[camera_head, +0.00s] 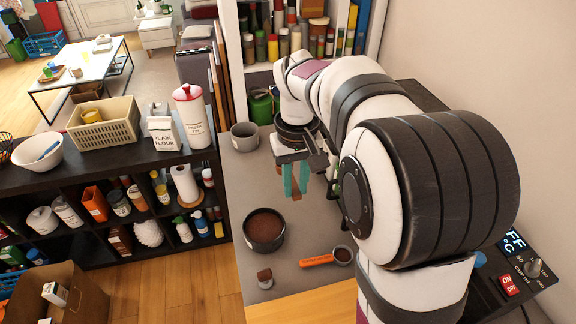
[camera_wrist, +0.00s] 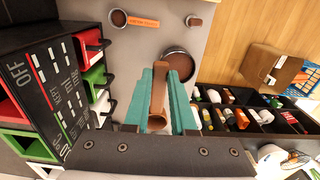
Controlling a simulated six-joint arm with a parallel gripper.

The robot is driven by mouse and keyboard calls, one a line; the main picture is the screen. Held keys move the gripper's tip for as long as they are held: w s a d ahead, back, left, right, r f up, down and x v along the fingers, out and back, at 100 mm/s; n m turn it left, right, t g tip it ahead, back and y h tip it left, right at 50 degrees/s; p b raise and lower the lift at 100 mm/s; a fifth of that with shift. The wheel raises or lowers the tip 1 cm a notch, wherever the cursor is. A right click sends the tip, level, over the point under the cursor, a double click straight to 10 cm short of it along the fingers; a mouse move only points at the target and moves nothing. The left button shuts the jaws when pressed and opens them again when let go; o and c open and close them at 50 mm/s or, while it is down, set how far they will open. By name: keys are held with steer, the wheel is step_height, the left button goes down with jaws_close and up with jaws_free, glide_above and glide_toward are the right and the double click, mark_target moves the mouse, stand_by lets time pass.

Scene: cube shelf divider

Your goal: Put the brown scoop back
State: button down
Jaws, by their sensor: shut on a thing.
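My gripper (camera_head: 290,182) points down above the grey counter, its teal fingers shut on the brown scoop (camera_wrist: 158,100). In the wrist view the scoop is a long brown piece with a hollow, rounded end near the palm. In the head view only a sliver of it (camera_head: 296,188) shows between the fingers. A dark round pot (camera_head: 265,244) of brown powder stands on the counter nearer the front; it also shows in the wrist view (camera_wrist: 190,73), partly hidden by the scoop and a finger.
A scoop with an orange handle (camera_head: 316,261) and a small grey cup-like item with a brown top (camera_head: 265,280) lie near the front edge. A grey pot (camera_head: 245,137) stands at the back left. A dark control panel (camera_head: 525,265) is at the right.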

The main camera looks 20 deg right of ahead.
steer(key=w+d+f, duration=0.2)
steer(key=f, duration=0.6)
steer(key=w+d+f, duration=0.2)
steer(key=d+f, duration=0.1)
steer(key=f, duration=0.5)
steer(key=w+d+f, duration=0.2)
steer(key=d+f, duration=0.1)
steer(key=f, duration=0.5)
steer(key=shift+w+f, duration=0.1)
steer(key=shift+f, duration=0.25)
steer(key=shift+f, duration=0.1)
steer(key=c, duration=0.7)
jaws_free()
steer(key=shift+c, duration=0.2)
